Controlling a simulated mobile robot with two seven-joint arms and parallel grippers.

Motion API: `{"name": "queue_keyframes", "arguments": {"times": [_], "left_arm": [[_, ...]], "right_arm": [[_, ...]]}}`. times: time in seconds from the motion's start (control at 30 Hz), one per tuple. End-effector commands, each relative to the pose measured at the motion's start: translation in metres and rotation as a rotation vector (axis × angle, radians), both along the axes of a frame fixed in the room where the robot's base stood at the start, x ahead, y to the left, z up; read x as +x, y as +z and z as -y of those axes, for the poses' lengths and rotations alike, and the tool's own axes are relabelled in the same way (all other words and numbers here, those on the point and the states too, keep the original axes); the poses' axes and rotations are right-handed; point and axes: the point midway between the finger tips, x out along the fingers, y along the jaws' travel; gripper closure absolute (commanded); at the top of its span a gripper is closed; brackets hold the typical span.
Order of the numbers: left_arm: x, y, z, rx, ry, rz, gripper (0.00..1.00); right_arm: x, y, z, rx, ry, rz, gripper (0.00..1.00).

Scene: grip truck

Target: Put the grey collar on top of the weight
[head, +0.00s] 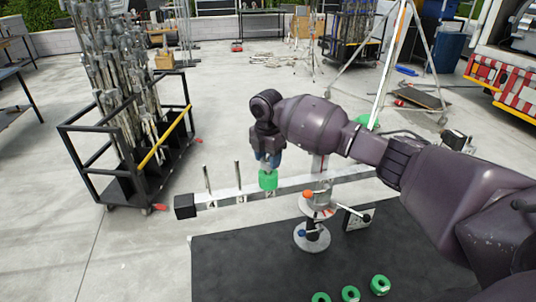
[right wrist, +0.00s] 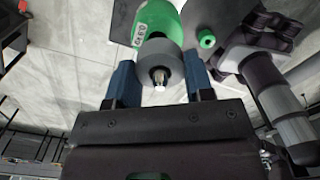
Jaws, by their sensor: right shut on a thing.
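My right gripper (head: 268,161) points down over the near-side beam, above a green weight (head: 268,180). In the right wrist view, the blue fingers of my right gripper (right wrist: 161,82) are shut on the grey collar (right wrist: 158,62). A bright metal pin tip shows through the collar's middle. The green weight, with a white label, also shows in the right wrist view (right wrist: 160,18), directly beyond the collar. I cannot tell whether collar and weight touch. The collar is hard to make out in the head view. My left gripper is not in view.
The pale beam (head: 222,199) carries upright pins (head: 238,174). A round-plated stand (head: 312,236) is close by on the right. Several green rings, one of them (head: 380,285) at the right, lie on the black mat (head: 235,270). A loaded cart (head: 125,175) stands left.

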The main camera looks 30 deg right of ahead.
Motion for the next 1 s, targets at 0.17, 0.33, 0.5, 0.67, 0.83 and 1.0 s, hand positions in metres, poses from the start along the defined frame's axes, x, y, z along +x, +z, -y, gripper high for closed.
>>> {"name": "queue_keyframes", "arguments": {"times": [0.17, 0.33, 0.5, 0.67, 0.83, 1.0], "left_arm": [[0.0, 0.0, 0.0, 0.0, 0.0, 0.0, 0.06], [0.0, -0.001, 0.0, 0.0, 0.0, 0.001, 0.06], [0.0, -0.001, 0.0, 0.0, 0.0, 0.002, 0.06], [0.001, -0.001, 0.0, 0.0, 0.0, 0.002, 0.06], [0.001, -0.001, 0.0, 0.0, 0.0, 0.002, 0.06], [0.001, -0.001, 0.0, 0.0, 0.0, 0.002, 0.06]], "right_arm": [[0.0, -0.008, 0.0, 0.0, 0.0, -0.002, 0.85], [-0.001, -0.015, 0.0, 0.0, 0.0, -0.003, 0.85], [0.0, -0.021, 0.0, 0.0, -0.001, -0.002, 0.85], [0.0, -0.023, 0.0, 0.0, 0.0, -0.001, 0.85], [0.0, -0.024, 0.0, 0.0, 0.0, -0.001, 0.85], [0.0, -0.024, 0.0, 0.0, 0.0, -0.001, 0.85]]}}
